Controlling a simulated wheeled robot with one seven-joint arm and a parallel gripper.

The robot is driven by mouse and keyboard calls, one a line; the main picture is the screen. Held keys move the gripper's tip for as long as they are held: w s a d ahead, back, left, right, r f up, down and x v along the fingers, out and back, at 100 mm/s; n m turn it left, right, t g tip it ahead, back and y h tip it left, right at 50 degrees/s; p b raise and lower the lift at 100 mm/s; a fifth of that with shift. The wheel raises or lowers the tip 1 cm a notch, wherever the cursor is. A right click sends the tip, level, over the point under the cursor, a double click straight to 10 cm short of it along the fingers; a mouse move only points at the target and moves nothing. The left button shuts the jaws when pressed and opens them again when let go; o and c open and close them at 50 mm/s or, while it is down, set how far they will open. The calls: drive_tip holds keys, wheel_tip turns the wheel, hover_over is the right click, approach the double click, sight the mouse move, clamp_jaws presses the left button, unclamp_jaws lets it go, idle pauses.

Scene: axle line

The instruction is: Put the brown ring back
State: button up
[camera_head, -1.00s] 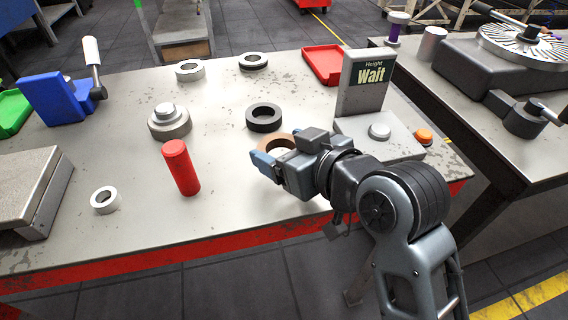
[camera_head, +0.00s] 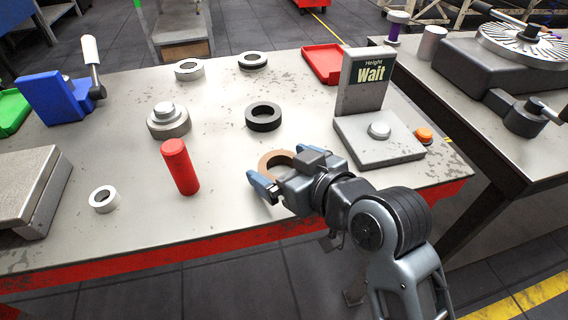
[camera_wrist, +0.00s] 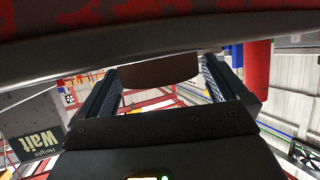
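The brown ring (camera_head: 270,161) is near the front of the table, left of my gripper's palm. It lies between the fingertips of my gripper (camera_head: 280,166), which are spread wider than before. In the wrist view the brown ring (camera_wrist: 158,72) shows edge-on between the two fingers, close to both tips. I see a small gap beside the near finger in the head view, so the ring does not look gripped. Part of the ring is hidden behind the gripper. I cannot tell for sure whether it rests on the table.
A dark ring (camera_head: 263,118) lies behind. A red cylinder (camera_head: 180,168) stands to the left, with a pale ring (camera_head: 104,199) beyond it. The height gauge (camera_head: 385,147) reading "Wait" is to the right. A red tray (camera_head: 323,65) is at the back. Bare table surrounds the brown ring.

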drive_tip(key=shift+r, duration=0.15)
drive_tip(key=v, duration=1.2)
drive_tip(key=s+d+f+m+t+h, duration=0.3)
drive_tip(key=s+d+f+m+h, duration=0.3)
drive_tip(key=s+d+f, duration=0.55)
drive_tip(key=s+d+r+m+h, duration=0.1)
drive_tip(key=s+d+r, duration=0.1)
drive_tip(key=s, duration=0.6)
drive_tip(key=s+d+r+t+h, duration=0.1)
drive_tip(key=s+d+r, duration=0.1)
drive_tip(key=s, duration=0.7)
drive_tip(key=shift+d+r+m, duration=0.15)
drive_tip(key=shift+d+m, duration=0.05)
drive_tip(key=shift+m, duration=0.2)
